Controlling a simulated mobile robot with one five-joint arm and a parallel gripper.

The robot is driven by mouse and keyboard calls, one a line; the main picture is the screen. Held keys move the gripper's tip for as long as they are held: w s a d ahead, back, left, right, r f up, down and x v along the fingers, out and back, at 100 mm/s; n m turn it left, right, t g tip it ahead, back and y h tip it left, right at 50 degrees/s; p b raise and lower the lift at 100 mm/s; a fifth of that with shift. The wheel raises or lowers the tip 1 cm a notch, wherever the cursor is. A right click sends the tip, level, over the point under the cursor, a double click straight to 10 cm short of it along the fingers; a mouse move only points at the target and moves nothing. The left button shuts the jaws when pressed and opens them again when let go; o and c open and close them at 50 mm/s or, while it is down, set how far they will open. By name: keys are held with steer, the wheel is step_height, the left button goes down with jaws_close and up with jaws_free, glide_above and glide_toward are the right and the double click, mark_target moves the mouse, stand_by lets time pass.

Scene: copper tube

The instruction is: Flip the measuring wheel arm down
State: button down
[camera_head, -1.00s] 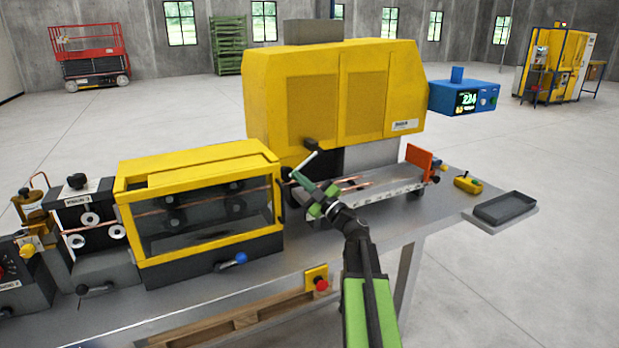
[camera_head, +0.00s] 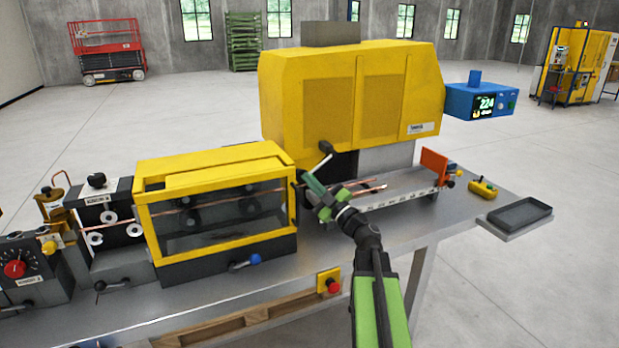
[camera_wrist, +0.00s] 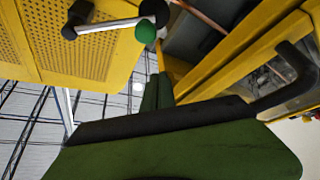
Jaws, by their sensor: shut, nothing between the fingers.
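A silver lever (camera_head: 322,162) slopes down and left from a dark hub (camera_head: 326,147) on the yellow machine housing. In the wrist view the lever (camera_wrist: 108,25) runs from a black knob (camera_wrist: 80,12) to a green ball (camera_wrist: 145,32) at its end, with a dark round part (camera_wrist: 154,10) beside it. I take this lever to be the measuring wheel arm, but cannot be sure. My gripper (camera_head: 306,178) is shut and empty near the lever's lower end. In the wrist view my gripper's tip (camera_wrist: 156,85) is below the green ball; contact cannot be told.
A yellow-framed guard box (camera_head: 215,205) stands close left of my gripper. A copper tube (camera_head: 175,208) runs through it. A tray with an orange end plate (camera_head: 433,165) lies right. A yellow pendant (camera_head: 483,188) and dark tray (camera_head: 520,212) sit at the bench's right end.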

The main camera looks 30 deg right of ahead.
steer(key=b+v, duration=0.1)
steer(key=v, duration=0.6)
steer(key=shift+s+d+b, duration=0.2)
steer(key=shift+s+b, duration=0.05)
steer(key=shift+b, duration=0.15)
steer(key=shift+f, duration=0.15)
